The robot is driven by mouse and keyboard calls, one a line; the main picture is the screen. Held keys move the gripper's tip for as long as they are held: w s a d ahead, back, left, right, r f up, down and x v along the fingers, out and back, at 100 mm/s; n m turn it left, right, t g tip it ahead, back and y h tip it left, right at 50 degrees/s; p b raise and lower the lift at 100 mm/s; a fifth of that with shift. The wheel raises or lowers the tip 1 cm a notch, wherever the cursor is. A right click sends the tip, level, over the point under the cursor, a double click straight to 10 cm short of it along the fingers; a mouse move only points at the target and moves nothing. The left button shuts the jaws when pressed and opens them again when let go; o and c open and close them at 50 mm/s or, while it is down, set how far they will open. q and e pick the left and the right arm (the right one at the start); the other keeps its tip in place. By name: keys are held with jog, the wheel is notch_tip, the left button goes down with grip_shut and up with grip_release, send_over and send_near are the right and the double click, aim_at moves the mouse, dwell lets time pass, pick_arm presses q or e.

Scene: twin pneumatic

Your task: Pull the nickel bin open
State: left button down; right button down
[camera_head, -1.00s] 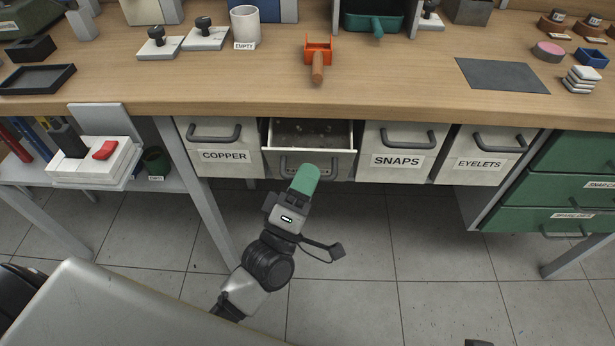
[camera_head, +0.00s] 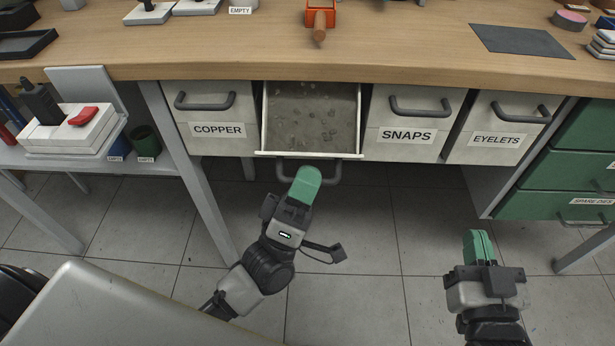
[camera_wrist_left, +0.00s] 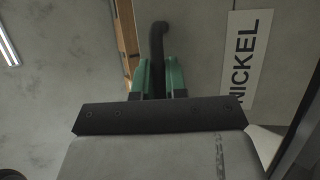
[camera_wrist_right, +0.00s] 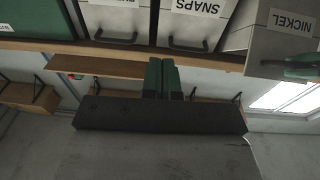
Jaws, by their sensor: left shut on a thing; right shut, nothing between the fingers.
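The nickel bin (camera_head: 311,119) stands pulled out from under the bench, between the copper and snaps bins. Its inside shows, with small grey pieces on the bottom. Its NICKEL label (camera_wrist_left: 245,62) reads in the left wrist view, and in the right wrist view (camera_wrist_right: 292,22). My left gripper (camera_head: 304,184) is at the bin's front, its green fingers shut on the dark handle (camera_wrist_left: 158,45). In the head view the fingers hide part of the handle (camera_head: 327,174). My right gripper (camera_head: 479,246) is shut and empty, low in front of the eyelets bin, apart from everything.
Shut bins stand beside it: copper (camera_head: 214,118), snaps (camera_head: 410,123) and eyelets (camera_head: 503,128). Green drawers (camera_head: 567,175) are at the right. A low shelf (camera_head: 60,155) with a white block and cups is at the left. The floor in front is clear.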

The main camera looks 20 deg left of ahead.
pick_arm(q)
jog(key=shift+s+f+m+h+b, duration=0.2)
jog(key=shift+f+m+h+b, duration=0.3)
jog(key=shift+f+h+b, duration=0.1)
jog(key=shift+s+d, duration=0.1)
jog(key=shift+s, duration=0.05)
pick_arm(e)
jog(key=shift+s+a+r+t+y, duration=0.1)
jog(key=shift+s+r+t+y, duration=0.2)
jog(key=shift+r+t, duration=0.6)
jog(key=shift+s+a+r+t+y, duration=0.1)
jog(key=shift+s+r+t+y, duration=0.2)
jog(key=shift+r+t, duration=0.65)
jog(key=shift+s+a+r+t+y, duration=0.1)
jog(key=shift+s+r+t+y, duration=0.2)
jog(key=shift+r+t, duration=0.6)
pick_arm(q)
jog(key=c, duration=1.2)
grip_release()
jog(key=v, duration=1)
jog(key=shift+s+f, duration=0.1)
jog(key=shift+f, duration=0.35)
